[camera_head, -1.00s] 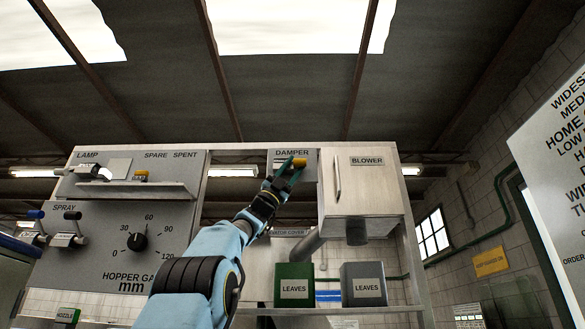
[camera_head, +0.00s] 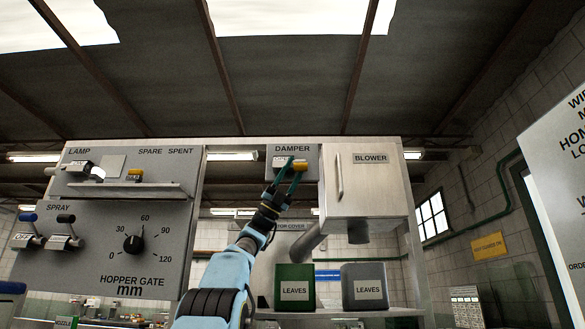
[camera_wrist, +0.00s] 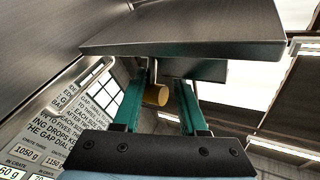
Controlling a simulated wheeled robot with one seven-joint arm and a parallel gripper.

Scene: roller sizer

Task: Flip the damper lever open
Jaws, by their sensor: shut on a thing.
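The damper lever has a yellow knob (camera_head: 300,166) and sits on a small grey panel (camera_head: 281,157) labelled DAMPER, left of the blower cabinet. My gripper (camera_head: 291,168) reaches up to it from below, its teal fingers at the knob. In the wrist view the yellow knob (camera_wrist: 157,95) shows between the two teal fingers of my gripper (camera_wrist: 160,92). The gripper is shut on the lever. The fingers hide part of the lever and of the label behind it, so its exact angle is hard to tell.
The blower cabinet (camera_head: 368,190) with a vertical handle stands close right of the lever. The hopper gate panel (camera_head: 95,240), with a dial and switches, is on the left. Green (camera_head: 294,275) and grey (camera_head: 363,272) LEAVES bins stand below on a shelf.

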